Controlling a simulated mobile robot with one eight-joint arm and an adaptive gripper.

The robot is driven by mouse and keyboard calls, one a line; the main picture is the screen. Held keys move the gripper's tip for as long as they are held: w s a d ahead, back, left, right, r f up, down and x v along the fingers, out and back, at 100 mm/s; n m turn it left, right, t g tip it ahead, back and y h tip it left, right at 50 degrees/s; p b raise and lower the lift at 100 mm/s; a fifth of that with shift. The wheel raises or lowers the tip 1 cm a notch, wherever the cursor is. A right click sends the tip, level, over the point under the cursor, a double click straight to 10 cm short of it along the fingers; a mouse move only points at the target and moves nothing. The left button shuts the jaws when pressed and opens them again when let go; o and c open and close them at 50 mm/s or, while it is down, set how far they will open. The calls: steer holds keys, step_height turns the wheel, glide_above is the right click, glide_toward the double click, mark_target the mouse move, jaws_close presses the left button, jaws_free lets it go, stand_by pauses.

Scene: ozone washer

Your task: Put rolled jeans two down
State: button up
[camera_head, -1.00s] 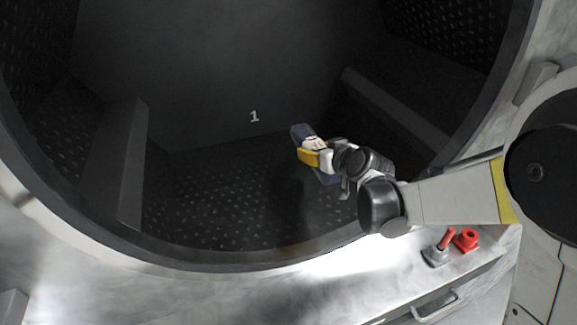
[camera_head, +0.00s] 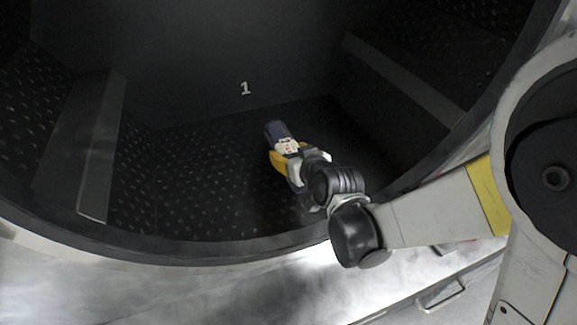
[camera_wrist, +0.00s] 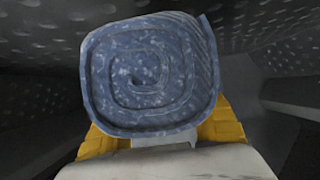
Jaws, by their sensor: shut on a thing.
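The rolled jeans (camera_wrist: 150,75) are a blue denim roll, seen end-on and filling the middle of the wrist view. In the head view the roll (camera_head: 275,131) is a small dark blue shape at the end of my arm. My gripper (camera_head: 284,155), with yellow fingers, is shut on the roll inside the washer drum. The yellow fingers also show on both sides of the roll in the wrist view. I cannot tell whether the roll touches the drum floor (camera_head: 195,185).
The dark drum has a raised paddle (camera_head: 90,150) at left and another (camera_head: 405,85) at right. The back wall carries a white number 1 (camera_head: 245,88). The drum's front rim (camera_head: 200,255) curves below my arm. The perforated floor to the left of my gripper is bare.

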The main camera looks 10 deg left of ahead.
step_height(320, 180, down, 4)
steer(key=shift+w+b, duration=0.1)
steer(key=shift+b, duration=0.9)
steer(key=shift+r, duration=0.1)
steer(key=o, duration=1.4)
